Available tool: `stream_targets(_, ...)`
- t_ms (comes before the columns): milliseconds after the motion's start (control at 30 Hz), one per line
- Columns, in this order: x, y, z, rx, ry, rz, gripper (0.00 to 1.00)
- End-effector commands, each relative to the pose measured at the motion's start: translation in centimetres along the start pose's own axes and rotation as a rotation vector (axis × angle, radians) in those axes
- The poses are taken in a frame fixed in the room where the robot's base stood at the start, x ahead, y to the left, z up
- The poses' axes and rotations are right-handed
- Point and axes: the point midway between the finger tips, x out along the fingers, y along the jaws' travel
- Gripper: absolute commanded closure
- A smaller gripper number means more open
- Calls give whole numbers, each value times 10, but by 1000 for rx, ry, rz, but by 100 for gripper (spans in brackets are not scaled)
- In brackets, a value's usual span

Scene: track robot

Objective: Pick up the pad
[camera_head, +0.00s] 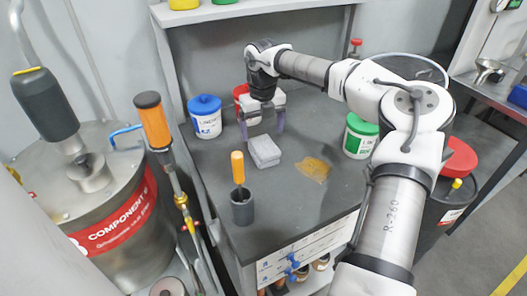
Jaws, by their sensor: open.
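The pad (264,151) is a light grey block lying flat on the dark workbench top (215,170), near its middle. My gripper (263,130) points down from the arm, just behind and above the pad in the picture. Its two fingers are spread apart with nothing visible between them. The fingertips end close to the pad's far edge; whether they touch it I cannot tell.
A blue-lidded tub (206,118) stands behind left and a green-lidded tub (359,137) to the right. A dark cup (243,210) holding an orange-handled tool (238,168) stands in front of the pad. A yellowish stain (314,168) lies to the right. A red tub is partly hidden behind my gripper.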

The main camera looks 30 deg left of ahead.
Motion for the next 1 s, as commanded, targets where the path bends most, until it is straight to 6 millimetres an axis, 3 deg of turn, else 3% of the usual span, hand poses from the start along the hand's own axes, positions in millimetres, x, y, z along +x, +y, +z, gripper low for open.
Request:
stream_targets(333,29,1,-4,-1,3,1,15)
stream_targets(600,66,2,-7,0,0,0,15)
stream_targets(867,70,2,-7,0,-2,0,15)
stream_targets(1000,70,2,-7,0,-2,0,32)
